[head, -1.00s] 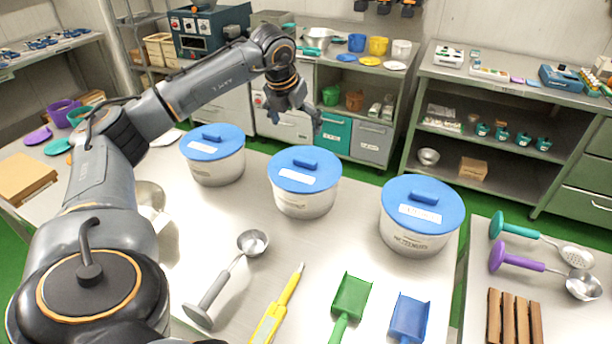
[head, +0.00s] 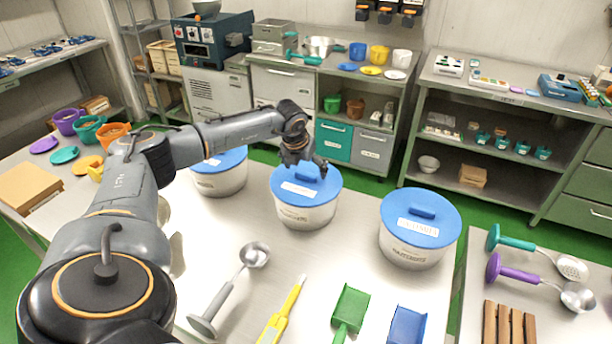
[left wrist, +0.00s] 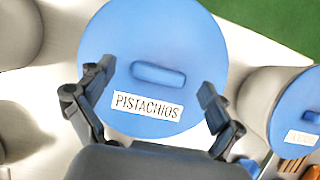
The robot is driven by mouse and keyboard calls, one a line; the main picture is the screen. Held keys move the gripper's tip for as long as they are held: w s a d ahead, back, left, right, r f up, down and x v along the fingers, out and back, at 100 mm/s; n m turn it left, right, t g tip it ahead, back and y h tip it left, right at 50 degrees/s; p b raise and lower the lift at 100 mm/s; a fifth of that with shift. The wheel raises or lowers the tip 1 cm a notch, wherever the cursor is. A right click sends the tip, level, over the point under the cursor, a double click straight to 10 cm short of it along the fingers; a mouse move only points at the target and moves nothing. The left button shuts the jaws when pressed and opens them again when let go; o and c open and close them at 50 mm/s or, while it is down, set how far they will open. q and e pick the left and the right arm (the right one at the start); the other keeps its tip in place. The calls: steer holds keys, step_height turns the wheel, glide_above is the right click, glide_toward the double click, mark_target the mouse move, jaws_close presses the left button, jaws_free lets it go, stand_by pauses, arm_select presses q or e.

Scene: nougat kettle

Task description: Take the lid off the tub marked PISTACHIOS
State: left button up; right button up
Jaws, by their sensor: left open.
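The tub marked PISTACHIOS (head: 306,217) is the middle one of three white tubs on the steel table. Its round blue lid (head: 322,190) is on it, with a raised blue handle bar on top. In the left wrist view the lid (left wrist: 190,45) fills the middle, its white PISTACHIOS label facing my gripper. My left gripper (head: 309,173) is above the lid in the head view, and the left wrist view shows its fingers (left wrist: 158,92) spread wide on either side of the handle, holding nothing. The gap between fingertips and lid is hard to judge. My right gripper is not in view.
Two more blue-lidded tubs stand left (head: 222,182) and right (head: 412,250) of it. In front lie a grey ladle (head: 228,292), a yellow tool (head: 283,312), a green scoop (head: 350,308) and a blue scoop (head: 408,324). A second table with ladles is at the right.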

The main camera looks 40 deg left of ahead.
arm_select(q)
steer(key=shift+x, duration=0.8)
steer(key=c, duration=1.3)
steer(key=shift+o, duration=0.2)
steer(key=shift+r, duration=0.1)
steer(key=shift+r+b, duration=1.2)
steer(key=shift+r, duration=0.1)
steer(key=s+r+b, duration=0.3)
steer(key=s+r, duration=1)
steer(key=s, duration=0.1)
steer(key=shift+d+r, duration=0.2)
steer(key=shift+d, duration=0.25)
